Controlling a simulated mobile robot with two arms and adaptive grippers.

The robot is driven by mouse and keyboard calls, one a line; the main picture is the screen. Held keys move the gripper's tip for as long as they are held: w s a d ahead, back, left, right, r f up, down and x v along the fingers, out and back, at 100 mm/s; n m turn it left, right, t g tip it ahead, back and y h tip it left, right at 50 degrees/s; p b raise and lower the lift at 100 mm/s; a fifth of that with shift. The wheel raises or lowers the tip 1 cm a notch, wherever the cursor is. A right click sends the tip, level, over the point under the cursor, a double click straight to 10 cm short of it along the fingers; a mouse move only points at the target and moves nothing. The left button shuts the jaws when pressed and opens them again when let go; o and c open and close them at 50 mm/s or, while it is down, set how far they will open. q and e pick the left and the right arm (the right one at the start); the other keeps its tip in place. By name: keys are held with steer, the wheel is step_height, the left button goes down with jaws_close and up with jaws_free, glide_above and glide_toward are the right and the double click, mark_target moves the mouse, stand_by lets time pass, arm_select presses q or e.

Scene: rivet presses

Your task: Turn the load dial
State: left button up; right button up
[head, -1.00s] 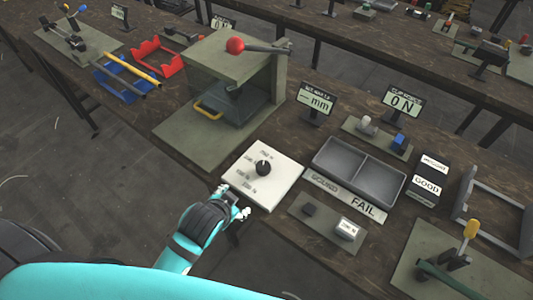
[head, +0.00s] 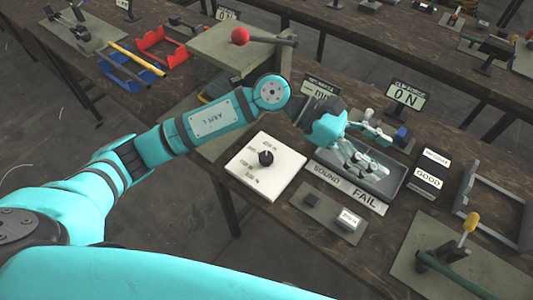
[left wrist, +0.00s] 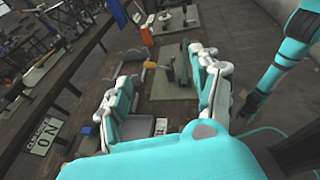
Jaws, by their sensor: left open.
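The load dial (head: 265,158) is a small black knob on a white square panel (head: 254,176) with printed marks around it. The panel lies near the front edge of the bench and shows unobstructed in the head view. My left gripper (head: 380,152) is open and empty, to the right of the dial and apart from it, above the grey two-part tray. Its spread fingers also show in the left wrist view (left wrist: 158,92), with nothing between them; I cannot make out the dial there.
My left arm crosses in front of the press with the red ball handle (head: 240,36). A yellow-handled lever (head: 469,222) stands farther right.

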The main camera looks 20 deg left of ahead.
arm_select(q)
steer(key=w+a+f+m+y, duration=0.2)
steer(key=a+f+m+y, duration=0.1)
steer(key=a+f+y, duration=0.2)
steer(key=m+t+y, duration=0.2)
steer(key=m+y, duration=0.1)
steer(key=y, duration=0.7)
glide_toward(266, 156)
step_height(266, 156, down, 8)
steer(key=p, duration=0.5)
steer(key=shift+a+f, duration=0.15)
steer(key=shift+f, duration=0.65)
steer(key=c, duration=1.2)
